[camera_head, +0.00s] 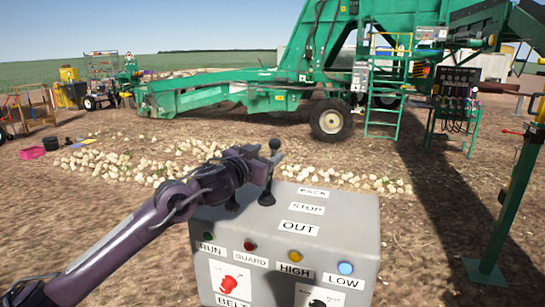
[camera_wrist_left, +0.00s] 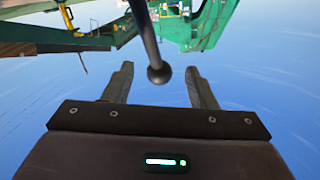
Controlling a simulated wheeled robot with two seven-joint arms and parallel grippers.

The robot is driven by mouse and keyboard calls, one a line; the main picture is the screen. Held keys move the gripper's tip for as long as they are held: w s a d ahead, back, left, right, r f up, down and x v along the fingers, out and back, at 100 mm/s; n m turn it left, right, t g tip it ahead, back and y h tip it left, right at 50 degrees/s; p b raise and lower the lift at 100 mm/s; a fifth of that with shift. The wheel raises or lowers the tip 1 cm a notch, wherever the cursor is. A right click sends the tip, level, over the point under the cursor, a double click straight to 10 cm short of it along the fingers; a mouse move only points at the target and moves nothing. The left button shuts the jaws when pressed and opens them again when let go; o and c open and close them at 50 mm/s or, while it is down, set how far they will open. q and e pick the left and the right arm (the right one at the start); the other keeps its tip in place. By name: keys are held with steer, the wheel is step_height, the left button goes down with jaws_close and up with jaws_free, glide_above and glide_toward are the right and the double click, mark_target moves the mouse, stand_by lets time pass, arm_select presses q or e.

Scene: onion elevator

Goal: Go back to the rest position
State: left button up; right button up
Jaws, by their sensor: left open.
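My left gripper (camera_head: 268,163) reaches in from the left over the grey control box (camera_head: 340,240). It is open, with its two fingers apart in the left wrist view (camera_wrist_left: 159,70). A black lever with a ball knob (camera_head: 275,144) stands up from the box top beside the gripper. In the left wrist view the knob (camera_wrist_left: 158,74) shows between the two fingers, with gaps on both sides. The lever's lower end is at a black round base (camera_head: 267,198) near the OUT, STOP and PACK labels. My right gripper is not in view.
The box front has a red RUN/BELT area dial (camera_head: 231,282), a black dial (camera_head: 317,303) and coloured buttons, including a blue one (camera_head: 345,268). A green machine (camera_head: 330,120) stands behind, with onions (camera_head: 125,165) on the ground. A green post (camera_head: 510,200) stands at the right.

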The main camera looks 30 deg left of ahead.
arm_select(q)
steer(key=shift+s+d, duration=0.15)
steer(key=shift+s, duration=0.35)
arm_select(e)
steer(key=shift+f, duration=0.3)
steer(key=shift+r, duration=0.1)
